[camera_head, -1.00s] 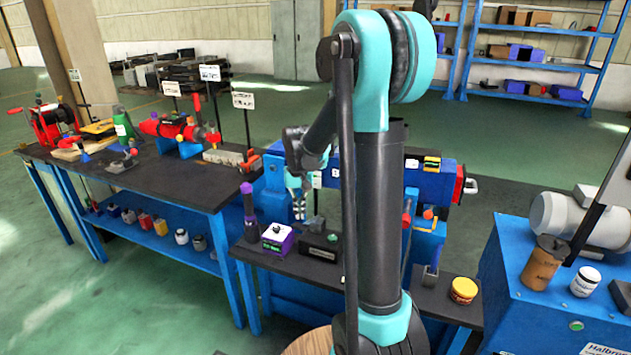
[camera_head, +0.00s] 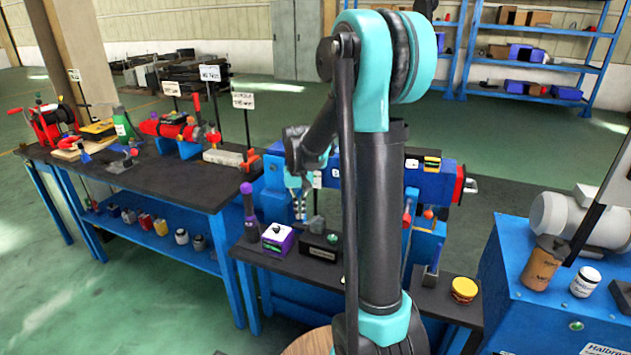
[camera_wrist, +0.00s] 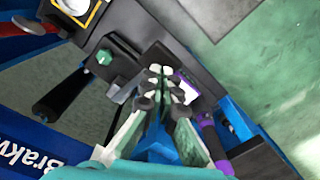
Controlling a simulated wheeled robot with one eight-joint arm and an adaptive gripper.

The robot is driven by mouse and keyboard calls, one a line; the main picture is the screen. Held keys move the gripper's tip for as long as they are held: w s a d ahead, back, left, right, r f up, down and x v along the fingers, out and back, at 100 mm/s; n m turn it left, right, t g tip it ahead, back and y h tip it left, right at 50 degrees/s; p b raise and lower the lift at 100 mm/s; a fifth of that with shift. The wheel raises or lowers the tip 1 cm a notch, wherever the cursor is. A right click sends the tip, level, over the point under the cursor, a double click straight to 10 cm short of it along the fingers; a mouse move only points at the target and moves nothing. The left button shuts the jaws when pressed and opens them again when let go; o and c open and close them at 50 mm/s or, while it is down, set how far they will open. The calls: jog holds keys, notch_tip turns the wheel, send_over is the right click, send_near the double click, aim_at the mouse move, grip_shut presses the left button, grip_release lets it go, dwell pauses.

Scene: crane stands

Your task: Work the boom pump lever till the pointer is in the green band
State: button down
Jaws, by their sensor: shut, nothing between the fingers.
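A black-gripped lever (camera_wrist: 60,95), which may be the boom pump lever, lies left of my gripper in the wrist view. A round yellow-rimmed dial (camera_wrist: 76,6) is cut off at the top edge; I cannot read its pointer or a green band. My gripper (camera_wrist: 164,78) is shut and empty, above a black block with a green knob (camera_wrist: 103,57) and a white and purple box (camera_wrist: 188,86). In the head view my gripper (camera_head: 300,208) is beside the blue machine (camera_head: 275,178), above the dark shelf. My arm hides part of the machine.
A purple-topped torch-like object (camera_head: 249,205) stands left of the box. A yellow-lidded tin (camera_head: 463,290) is on the shelf to the right. A blue cabinet (camera_head: 510,265) with a brown bottle (camera_head: 541,265) and white jar (camera_head: 585,282) stands further right. A long bench (camera_head: 150,185) is at left.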

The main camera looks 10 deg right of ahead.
dwell(0.3)
dwell(3.0)
dwell(1.3)
jog(key=shift+f, duration=4.9)
jog(key=shift+r, duration=4.85)
